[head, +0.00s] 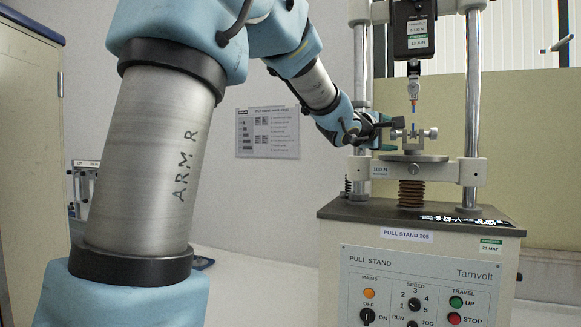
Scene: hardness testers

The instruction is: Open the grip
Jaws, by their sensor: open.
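The grip (413,138) is a small metal clamp with round knobs at its sides, on the round platform of the pull stand (420,236). The gripper is open. It partly hides the left knob, and I cannot tell whether the fingers touch it. Whether the grip's jaws are open or shut is too small to tell.
Two steel columns (473,95) flank the grip, and the left one stands close to my gripper. A dark force gauge (413,28) hangs above. The crosshead (455,172) and a rust-coloured bellows (411,193) are below. A control panel (418,290) faces front.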

